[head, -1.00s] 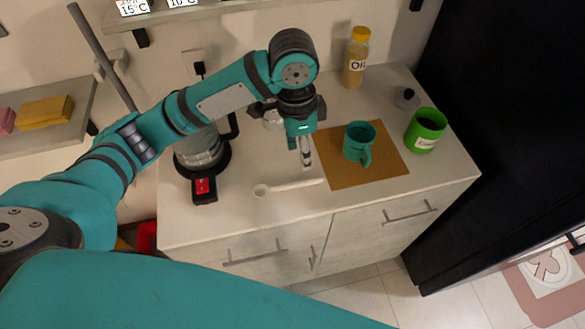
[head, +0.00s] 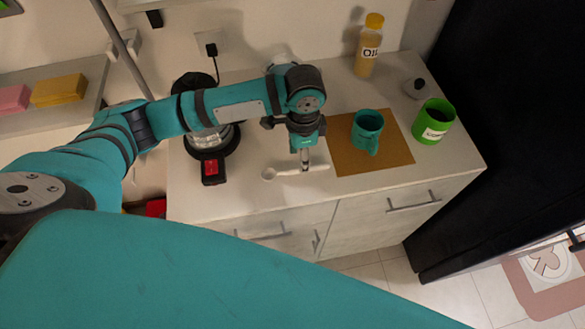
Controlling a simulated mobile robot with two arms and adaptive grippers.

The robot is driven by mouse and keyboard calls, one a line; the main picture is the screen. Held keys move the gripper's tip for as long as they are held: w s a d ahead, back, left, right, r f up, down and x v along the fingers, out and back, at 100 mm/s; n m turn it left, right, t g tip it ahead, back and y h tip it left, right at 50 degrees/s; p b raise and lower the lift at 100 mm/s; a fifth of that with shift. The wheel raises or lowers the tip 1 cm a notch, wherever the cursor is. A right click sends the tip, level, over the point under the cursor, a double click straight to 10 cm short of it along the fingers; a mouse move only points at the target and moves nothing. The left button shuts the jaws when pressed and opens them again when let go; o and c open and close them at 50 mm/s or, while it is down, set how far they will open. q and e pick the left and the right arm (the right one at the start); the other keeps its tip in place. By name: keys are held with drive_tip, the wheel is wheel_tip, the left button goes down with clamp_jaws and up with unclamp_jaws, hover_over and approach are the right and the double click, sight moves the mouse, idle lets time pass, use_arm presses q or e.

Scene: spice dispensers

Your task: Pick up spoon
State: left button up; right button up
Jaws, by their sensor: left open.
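A white spoon (head: 284,173) lies on the light countertop, left of the brown mat, with its round bowl end to the left and its handle to the right. My left gripper (head: 305,164) points down over the spoon's handle, with its fingertips at or just above it. Its jaws are open, though the gap between the fingers is hard to see from here. I cannot tell whether the fingers touch the handle. My right gripper is not in view.
A teal mug (head: 367,128) stands on the brown mat (head: 397,152). A green container (head: 433,121), an oil bottle (head: 367,50) and a small black-topped jar (head: 414,88) stand nearby. A kettle-like appliance (head: 212,140) is at the left.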

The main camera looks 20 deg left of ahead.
sight(296, 171)
use_arm(q)
drive_tip(key=f, duration=0.3)
drive_tip(key=f+p, duration=0.1)
drive_tip(key=f, duration=0.1)
drive_tip(key=shift+w+d, duration=0.2)
drive_tip(key=shift+d, duration=0.05)
clamp_jaws()
